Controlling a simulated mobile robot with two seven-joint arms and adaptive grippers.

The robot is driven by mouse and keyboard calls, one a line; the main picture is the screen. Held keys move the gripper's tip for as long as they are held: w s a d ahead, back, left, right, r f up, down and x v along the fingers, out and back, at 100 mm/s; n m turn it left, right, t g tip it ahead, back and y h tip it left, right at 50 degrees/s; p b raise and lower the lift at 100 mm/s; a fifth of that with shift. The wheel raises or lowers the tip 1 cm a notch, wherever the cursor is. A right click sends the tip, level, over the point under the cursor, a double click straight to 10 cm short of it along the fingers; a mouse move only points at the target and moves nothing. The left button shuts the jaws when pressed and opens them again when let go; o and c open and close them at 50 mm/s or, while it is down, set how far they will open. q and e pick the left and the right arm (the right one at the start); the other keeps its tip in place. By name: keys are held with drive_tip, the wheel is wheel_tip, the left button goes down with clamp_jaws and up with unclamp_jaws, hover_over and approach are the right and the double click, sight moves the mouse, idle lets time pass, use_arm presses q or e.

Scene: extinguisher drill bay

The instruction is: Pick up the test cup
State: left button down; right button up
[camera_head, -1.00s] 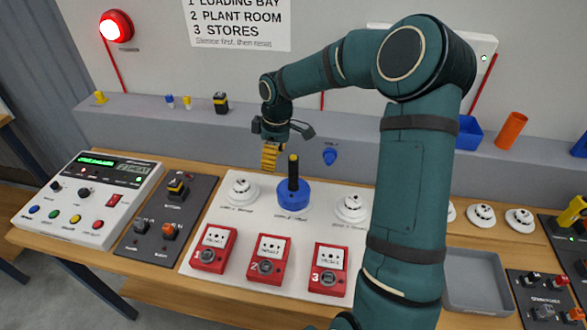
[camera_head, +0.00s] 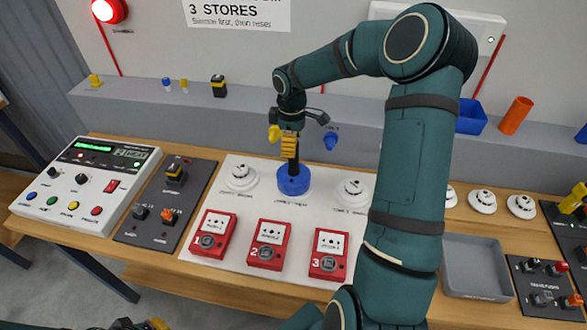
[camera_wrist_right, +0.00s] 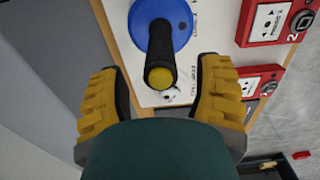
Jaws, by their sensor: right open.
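The test cup (camera_head: 293,182) appears to be the blue round piece with an upright black handle on the white board. My right gripper (camera_head: 282,140) is above it, pointing down, and hides the handle's top in the head view. In the right wrist view the blue cup (camera_wrist_right: 181,22) is at the top, and its black handle with a yellow end points toward the camera. The open yellow fingers (camera_wrist_right: 158,75) stand on either side of the handle end, with a gap on each side. A small part of my left gripper (camera_head: 157,324) shows at the bottom edge.
White detectors (camera_head: 240,177) and (camera_head: 353,193) flank the cup. Three red call points (camera_head: 267,244) stand in front. A control panel (camera_head: 84,185) is at left, a grey tray (camera_head: 474,266) at right. Behind runs a grey ledge (camera_head: 240,122) with a blue knob.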

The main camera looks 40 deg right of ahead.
sight(294, 165)
drive_tip(key=f, duration=0.4)
drive_tip(key=shift+s+d+f, duration=0.15)
drive_tip(key=shift+s+f, duration=0.1)
drive_tip(key=shift+s, duration=0.05)
clamp_jaws()
